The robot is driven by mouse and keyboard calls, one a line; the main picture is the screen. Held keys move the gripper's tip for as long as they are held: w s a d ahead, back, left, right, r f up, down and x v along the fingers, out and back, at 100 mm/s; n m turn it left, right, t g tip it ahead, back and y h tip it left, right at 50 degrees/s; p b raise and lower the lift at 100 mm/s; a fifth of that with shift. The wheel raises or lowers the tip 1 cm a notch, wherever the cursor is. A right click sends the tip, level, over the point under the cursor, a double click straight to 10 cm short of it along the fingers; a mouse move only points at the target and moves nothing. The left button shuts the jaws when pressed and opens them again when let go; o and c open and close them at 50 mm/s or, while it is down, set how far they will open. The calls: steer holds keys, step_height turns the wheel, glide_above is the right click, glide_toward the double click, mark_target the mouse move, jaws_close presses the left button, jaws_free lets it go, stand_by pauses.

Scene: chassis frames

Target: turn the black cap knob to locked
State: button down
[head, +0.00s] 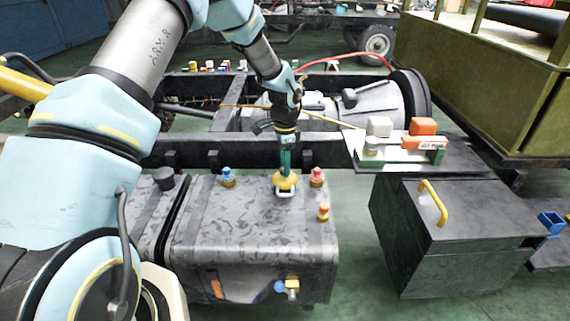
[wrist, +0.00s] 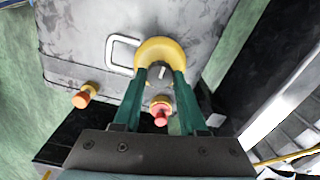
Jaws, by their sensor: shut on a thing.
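A yellow round collar (wrist: 155,50) sits on top of the grey tank; in the head view the yellow collar (head: 286,180) is below my gripper. A pale metal loop (wrist: 122,54) sticks out from its side. My gripper (wrist: 162,72), with green fingers, points down into the collar and is shut on the black cap knob (wrist: 161,72) at its middle. Only a small dark part with a pale mark shows between the fingertips; the rest is hidden. My gripper (head: 286,172) hides the knob in the head view.
On the grey tank (head: 250,225) stand a red-capped fitting (head: 317,177) close to the right of my gripper, a blue-capped one (head: 227,176) to the left and an orange-red one (head: 323,211) nearer. A black cap (head: 164,178) stands further left. A black box (head: 450,235) is at right.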

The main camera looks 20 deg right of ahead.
stand_by(0.3)
steer(key=shift+c, duration=2.3)
jaws_free()
step_height(320, 180, up, 11)
steer(key=b, duration=0.1)
steer(key=shift+f, duration=0.1)
steer(key=s+a+r+n+p, duration=0.1)
steer(key=a+r+n, duration=0.3)
steer(key=a, duration=0.7)
steer(key=a+r+n+p, duration=0.1)
steer(key=a+r+n, duration=0.2)
steer(key=a+n, duration=0.55)
steer(key=s+a+r+n, duration=0.1)
steer(key=s+a+n, duration=0.2)
steer(key=s+a, duration=0.2)
steer(key=s+a+r+n+t+p, duration=0.1)
steer(key=s+a+n, duration=0.3)
steer(key=a, duration=0.8)
steer(key=shift+s+a+t, duration=0.15)
steer(key=shift+s+t, duration=0.15)
steer(key=shift+s, duration=0.15)
